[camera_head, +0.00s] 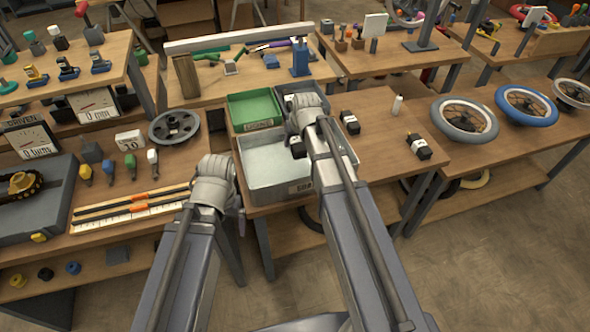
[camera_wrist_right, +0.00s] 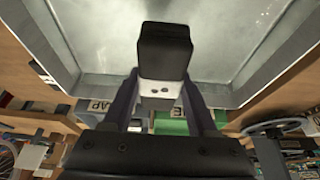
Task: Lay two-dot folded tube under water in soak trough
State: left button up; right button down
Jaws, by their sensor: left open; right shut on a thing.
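The soak trough (camera_head: 262,160) is a grey metal tray with a label on its front wall, near the table's front edge. The two-dot folded tube (camera_wrist_right: 165,50) is black with a white band showing two dark dots. My right gripper (camera_wrist_right: 162,100) is shut on it at the band. In the head view the tube (camera_head: 298,148) shows over the trough, partly behind my right arm. Whether it touches the water is not clear. My left gripper (camera_head: 215,172) is open and empty, left of the trough; its fingers are mostly hidden by the wrist.
A handwheel (camera_head: 175,127) lies to the left.

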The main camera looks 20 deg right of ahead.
aim_at(300, 148)
notch_tip(300, 148, down, 10)
jog(key=b, duration=1)
jog(key=shift+f, duration=0.15)
jog(key=shift+c, duration=1)
grip_release()
jog(key=p+v, duration=1.1)
jog(key=v, duration=0.1)
